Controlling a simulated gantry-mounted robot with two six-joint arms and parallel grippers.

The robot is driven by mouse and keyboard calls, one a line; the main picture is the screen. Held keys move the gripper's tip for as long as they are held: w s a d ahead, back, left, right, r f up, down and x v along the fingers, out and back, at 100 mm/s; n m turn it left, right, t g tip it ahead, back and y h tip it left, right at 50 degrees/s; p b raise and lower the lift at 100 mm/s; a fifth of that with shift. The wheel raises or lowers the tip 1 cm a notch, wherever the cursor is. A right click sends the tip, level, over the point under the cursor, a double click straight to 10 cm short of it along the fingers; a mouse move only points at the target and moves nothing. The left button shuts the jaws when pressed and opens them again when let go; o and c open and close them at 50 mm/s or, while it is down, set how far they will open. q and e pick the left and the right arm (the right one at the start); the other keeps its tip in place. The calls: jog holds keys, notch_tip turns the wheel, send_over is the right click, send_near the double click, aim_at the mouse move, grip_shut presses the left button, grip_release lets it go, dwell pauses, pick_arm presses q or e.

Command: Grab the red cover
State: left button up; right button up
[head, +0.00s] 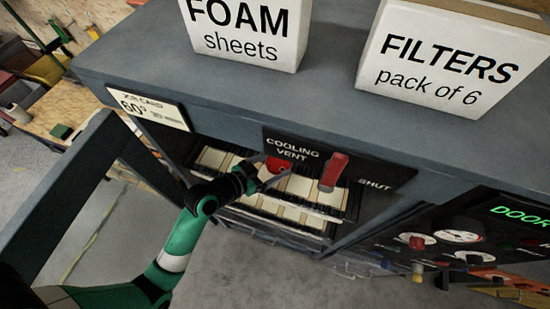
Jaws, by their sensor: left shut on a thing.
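My left gripper (272,171) reaches in from the lower left to the front of the grey cabinet, just under the "COOLING VENT" label. Its fingers are shut on a small, rounded red cover (275,164), which is partly hidden between them. A separate red handle (333,171) stands out from the same dark panel to the right, near the word "SHUT", clear of the gripper. My right gripper is not in view.
Slatted vent openings (300,190) lie below the panel. White boxes of foam sheets (245,38) and filters (445,60) stand on the cabinet top (325,90). At lower right is a control panel with gauges (460,237) and knobs. Grey floor (240,270) is open below.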

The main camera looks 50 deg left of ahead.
pick_arm(q)
jog(key=s+d+r+p, duration=0.1)
jog(key=s+d+r, duration=0.3)
jog(key=s, duration=0.3)
jog(key=shift+d+r, duration=0.2)
jog(key=shift+d, duration=0.7)
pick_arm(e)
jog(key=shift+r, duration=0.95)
